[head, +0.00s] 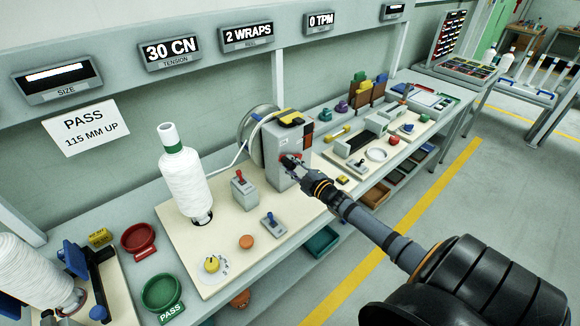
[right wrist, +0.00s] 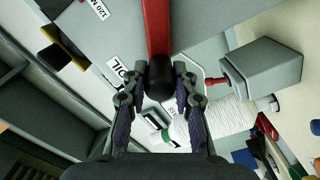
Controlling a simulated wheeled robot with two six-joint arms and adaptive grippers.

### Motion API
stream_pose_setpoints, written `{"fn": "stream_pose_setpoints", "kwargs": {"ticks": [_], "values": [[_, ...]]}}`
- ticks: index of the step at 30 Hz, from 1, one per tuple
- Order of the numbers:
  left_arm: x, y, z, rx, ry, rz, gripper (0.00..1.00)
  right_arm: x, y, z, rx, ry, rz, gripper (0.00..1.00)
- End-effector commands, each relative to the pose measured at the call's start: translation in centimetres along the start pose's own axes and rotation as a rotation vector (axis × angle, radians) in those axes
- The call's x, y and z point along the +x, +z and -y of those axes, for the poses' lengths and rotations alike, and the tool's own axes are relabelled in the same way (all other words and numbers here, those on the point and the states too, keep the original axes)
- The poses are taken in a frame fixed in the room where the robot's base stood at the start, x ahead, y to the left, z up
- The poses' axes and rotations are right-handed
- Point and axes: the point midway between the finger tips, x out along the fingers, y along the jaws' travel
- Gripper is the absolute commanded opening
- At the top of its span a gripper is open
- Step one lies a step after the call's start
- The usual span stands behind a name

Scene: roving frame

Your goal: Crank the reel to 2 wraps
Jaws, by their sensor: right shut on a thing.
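The reel (head: 252,128) is a pale disc behind a grey machine box (head: 287,145) on the bench, with thread running to it from a white thread cone (head: 184,180). The crank's red arm (right wrist: 158,28) ends in a black knob (right wrist: 159,82) in the right wrist view. My right gripper (head: 294,166) is at the front of the box, its two fingers shut on the knob. In the head view the gripper hides most of the crank. The reel display (head: 247,36) reads 2 WRAPS. My left gripper is not in view.
A grey box with a red lever (head: 243,188) and a blue-lever switch (head: 271,225) stand near the gripper's left. The tension display (head: 169,52) reads 30 CN. A yellow dial (head: 212,264) and a green PASS dish (head: 162,292) are nearer. Floor is clear at right.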

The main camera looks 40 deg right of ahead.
Motion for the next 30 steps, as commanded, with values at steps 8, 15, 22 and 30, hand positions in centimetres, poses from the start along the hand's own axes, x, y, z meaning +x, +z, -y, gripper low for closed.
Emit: {"fn": "stream_pose_setpoints", "kwargs": {"ticks": [8,15,22,30], "values": [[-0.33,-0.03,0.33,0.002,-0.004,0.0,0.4,0.11,-0.1,-0.64,-0.008,0.003,-0.002,0.0],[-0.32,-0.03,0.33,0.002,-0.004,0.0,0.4,0.11,-0.07,-0.64,-0.009,0.002,-0.002,0.0],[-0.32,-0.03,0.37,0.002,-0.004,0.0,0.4,0.1,-0.05,-0.61,-0.008,0.002,-0.001,0.41],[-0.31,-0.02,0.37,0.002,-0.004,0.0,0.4,0.07,-0.05,-0.53,-0.006,0.001,-0.001,0.51]]}}
